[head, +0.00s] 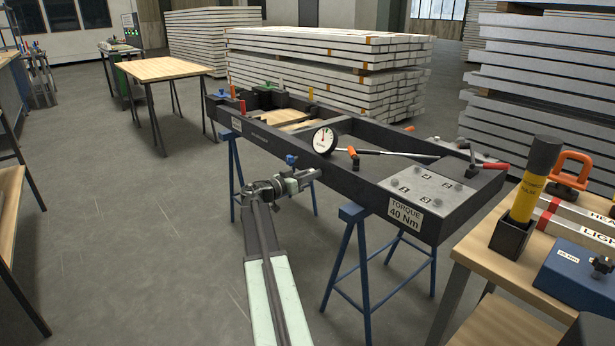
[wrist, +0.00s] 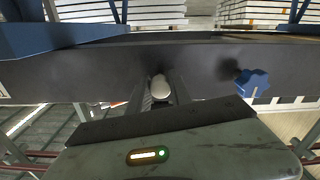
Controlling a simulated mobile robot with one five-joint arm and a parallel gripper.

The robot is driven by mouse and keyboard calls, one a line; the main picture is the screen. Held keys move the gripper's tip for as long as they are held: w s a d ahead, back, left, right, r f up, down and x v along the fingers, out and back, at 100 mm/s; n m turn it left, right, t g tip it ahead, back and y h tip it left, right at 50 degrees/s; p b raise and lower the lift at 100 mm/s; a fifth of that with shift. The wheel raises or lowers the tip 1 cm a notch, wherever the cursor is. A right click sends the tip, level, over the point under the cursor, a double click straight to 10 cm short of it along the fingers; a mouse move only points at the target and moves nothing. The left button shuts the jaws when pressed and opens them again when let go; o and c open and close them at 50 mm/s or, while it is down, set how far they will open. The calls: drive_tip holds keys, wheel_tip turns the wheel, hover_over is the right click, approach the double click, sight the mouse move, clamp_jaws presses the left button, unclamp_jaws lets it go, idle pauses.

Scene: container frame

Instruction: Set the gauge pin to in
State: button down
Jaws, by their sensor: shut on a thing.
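A dark steel frame (head: 358,184) rests on blue trestles. My gripper (head: 316,174) is at its near side face, below the white dial gauge (head: 324,140). In the wrist view my gripper (wrist: 160,92) is shut on a pale, round-ended pin (wrist: 159,87) that stands out from the frame's dark side face (wrist: 210,65). I take this to be the gauge pin; no label on it is readable. How far it stands out is hard to judge. The pin is hidden behind my gripper in the head view.
A blue star knob (wrist: 252,83) sits on the same face close beside my gripper; it also shows in the head view (head: 291,160). An orange-tipped lever (head: 353,153) and a plate marked 40 Nm (head: 432,190) are on the frame. A wooden bench (head: 480,262) stands at right.

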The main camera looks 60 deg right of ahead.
drive_tip(key=c, duration=1.2)
unclamp_jaws()
drive_tip(key=shift+o, duration=0.2)
drive_tip(key=shift+a, duration=0.1)
drive_tip(key=v, duration=0.7)
drive_tip(key=shift+a, duration=0.3)
drive_tip(key=shift+w, duration=0.1)
